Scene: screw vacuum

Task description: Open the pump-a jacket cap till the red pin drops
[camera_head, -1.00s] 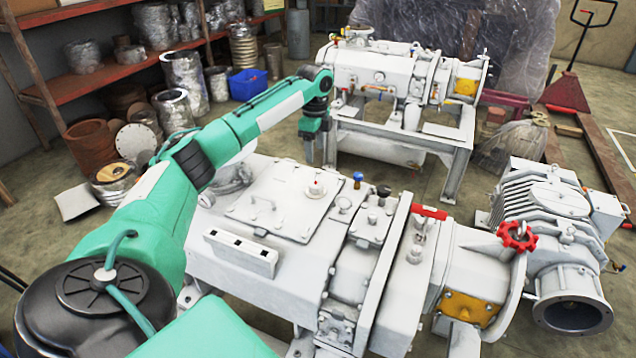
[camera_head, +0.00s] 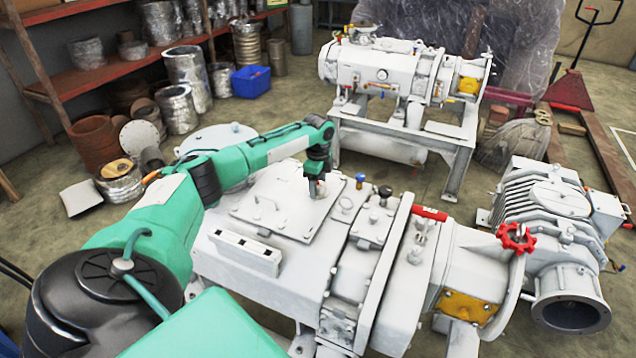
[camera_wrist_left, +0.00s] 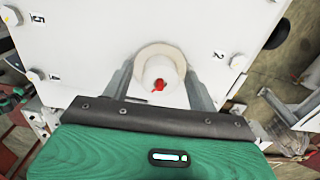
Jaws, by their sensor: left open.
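The big white pump (camera_head: 300,275) fills the middle of the head view. A flat lid plate (camera_head: 262,205) lies on its top. The jacket cap, a white round knob with a red pin on top, shows in the left wrist view (camera_wrist_left: 161,72), its red pin (camera_wrist_left: 159,85) at the centre. My left gripper (camera_head: 316,192) reaches down over the cap from above and hides most of it in the head view. In the left wrist view its two fingers (camera_wrist_left: 158,92) stand open, one on each side of the cap. I cannot tell whether they touch it. My right gripper is not in view.
A red valve wheel (camera_head: 517,237), a red handle (camera_head: 429,213) and a blue knob (camera_head: 359,180) stand up from the pump. A second white pump (camera_head: 400,85) stands behind. The lid shows numbered bolts in the wrist view.

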